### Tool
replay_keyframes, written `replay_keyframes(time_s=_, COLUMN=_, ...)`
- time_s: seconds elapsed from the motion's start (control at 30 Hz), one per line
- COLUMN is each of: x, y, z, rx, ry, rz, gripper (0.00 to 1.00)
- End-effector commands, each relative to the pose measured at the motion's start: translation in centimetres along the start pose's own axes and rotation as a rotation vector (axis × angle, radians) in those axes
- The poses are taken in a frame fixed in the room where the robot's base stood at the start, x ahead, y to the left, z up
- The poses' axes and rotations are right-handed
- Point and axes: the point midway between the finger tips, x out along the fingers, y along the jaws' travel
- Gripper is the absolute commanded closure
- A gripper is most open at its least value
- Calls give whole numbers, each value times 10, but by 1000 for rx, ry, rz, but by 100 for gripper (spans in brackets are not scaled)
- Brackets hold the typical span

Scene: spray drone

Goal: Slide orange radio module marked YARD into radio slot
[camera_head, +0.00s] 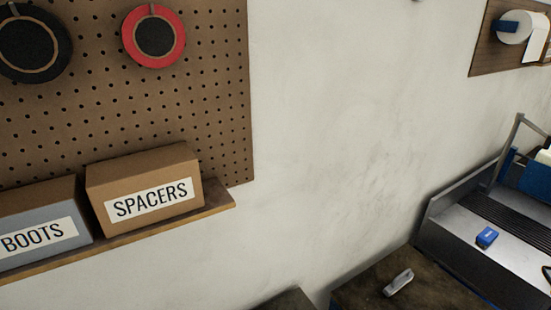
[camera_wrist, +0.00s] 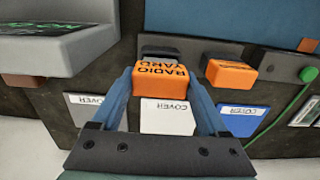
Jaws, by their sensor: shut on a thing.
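In the wrist view, my gripper (camera_wrist: 161,88) has its two blue fingers closed on the orange radio module (camera_wrist: 167,75). The module's lettering, RADIO YARD, reads upside down. A dark grey piece (camera_wrist: 160,48) shows just behind the module on a dark panel; I cannot tell whether it is the radio slot, or whether the module touches it. A second orange block (camera_wrist: 230,77) is to the right of the held module, apart from the fingers. The head view shows neither gripper nor orange module.
A grey block (camera_wrist: 55,45) stands left, a green cable (camera_wrist: 290,105) right. In the head view, a SPACERS box (camera_head: 148,190) is on a shelf and a blue item (camera_head: 487,237) on a metal surface.

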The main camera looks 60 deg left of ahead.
Motion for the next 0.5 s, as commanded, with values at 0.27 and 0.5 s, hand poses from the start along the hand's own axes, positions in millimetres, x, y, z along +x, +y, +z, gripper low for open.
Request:
replay_keyframes(time_s=0.27, x=-13, y=0, z=0, rx=0, ry=0, rz=1, gripper=100)
replay_keyframes(time_s=0.5, x=-21, y=0, z=0, rx=0, ry=0, rz=1, gripper=100)
